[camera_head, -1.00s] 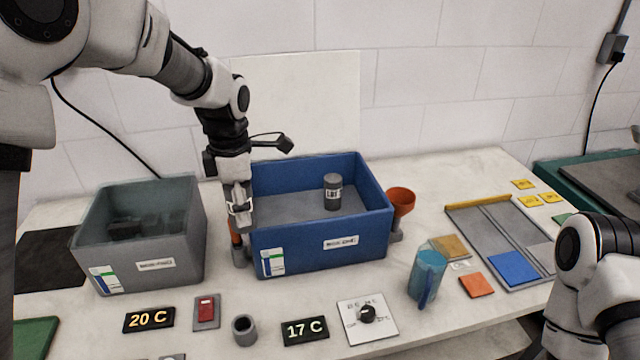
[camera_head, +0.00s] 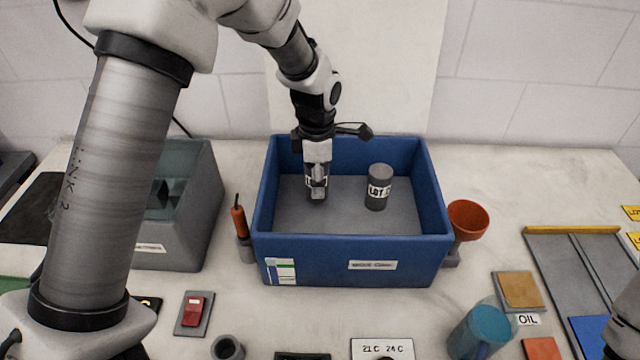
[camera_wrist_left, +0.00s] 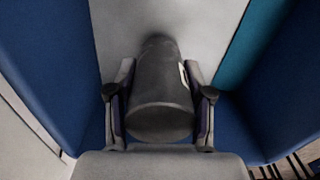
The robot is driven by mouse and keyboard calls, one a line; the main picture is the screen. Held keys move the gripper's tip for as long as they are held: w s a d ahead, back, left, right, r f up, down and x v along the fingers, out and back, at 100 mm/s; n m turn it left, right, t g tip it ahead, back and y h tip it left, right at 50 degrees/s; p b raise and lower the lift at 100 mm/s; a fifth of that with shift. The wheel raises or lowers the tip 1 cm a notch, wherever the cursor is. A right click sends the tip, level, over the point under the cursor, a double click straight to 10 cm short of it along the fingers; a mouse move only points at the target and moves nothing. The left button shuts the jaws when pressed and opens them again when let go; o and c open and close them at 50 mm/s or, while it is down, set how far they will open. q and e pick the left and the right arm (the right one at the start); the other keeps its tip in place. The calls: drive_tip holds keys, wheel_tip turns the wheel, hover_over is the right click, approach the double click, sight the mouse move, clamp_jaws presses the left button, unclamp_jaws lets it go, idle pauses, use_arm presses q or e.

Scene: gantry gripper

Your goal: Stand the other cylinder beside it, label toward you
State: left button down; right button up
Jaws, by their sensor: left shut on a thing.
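A dark grey cylinder (camera_head: 379,187) stands upright in the blue bin (camera_head: 350,262), its white "LOT" label facing me. My left gripper (camera_head: 317,192) points down inside the bin, to the left of that cylinder and apart from it. In the left wrist view the gripper (camera_wrist_left: 160,108) is shut on another grey cylinder (camera_wrist_left: 158,90), one finger on each side. A sliver of white label shows on that cylinder's right side. In the head view the gripper mostly hides the held cylinder, and I cannot tell whether it touches the bin floor. My right gripper is out of view.
A grey bin (camera_head: 200,240) stands left of the blue bin. An orange-handled tool (camera_head: 238,218) stands by the blue bin's left wall and an orange funnel (camera_head: 468,217) by its right. The blue bin's walls surround the left gripper. Bare bin floor lies around the standing cylinder.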

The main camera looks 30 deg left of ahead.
use_arm(q)
wheel_tip(320, 180, down, 2)
drive_tip(key=shift+f, duration=0.1)
drive_tip(key=shift+s, duration=0.1)
drive_tip(key=shift+c, duration=2.3)
unclamp_jaws()
wheel_tip(320, 180, up, 12)
drive_tip(key=shift+r, duration=0.15)
